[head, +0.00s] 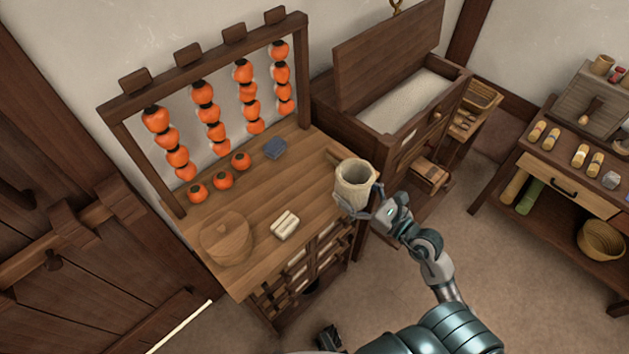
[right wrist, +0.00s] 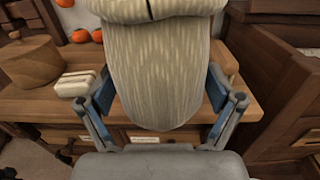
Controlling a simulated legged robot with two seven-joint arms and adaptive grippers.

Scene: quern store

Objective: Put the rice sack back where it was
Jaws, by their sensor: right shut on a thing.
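The rice sack (head: 352,195) is a cream, upright bag with a rolled rim and an open top. In the head view it is at the right end of the wooden table (head: 262,180), overlapping its edge. My right gripper (head: 361,207) is shut on the sack. The right wrist view shows the sack's woven side (right wrist: 155,70) between the two fingers, in front of the tabletop. Its contents and its clearance from the table cannot be told. A dark piece at the bottom edge (head: 327,338) may be part of my left gripper; its fingers are not clear.
The table carries a round wooden lidded box (head: 227,238), a pale tied bundle (head: 285,225), a blue-grey block (head: 275,148) and loose persimmons (head: 223,181) below a hanging rack. An open rice chest (head: 400,105) stands beside it. Floor is clear towards the right-hand bench (head: 560,165).

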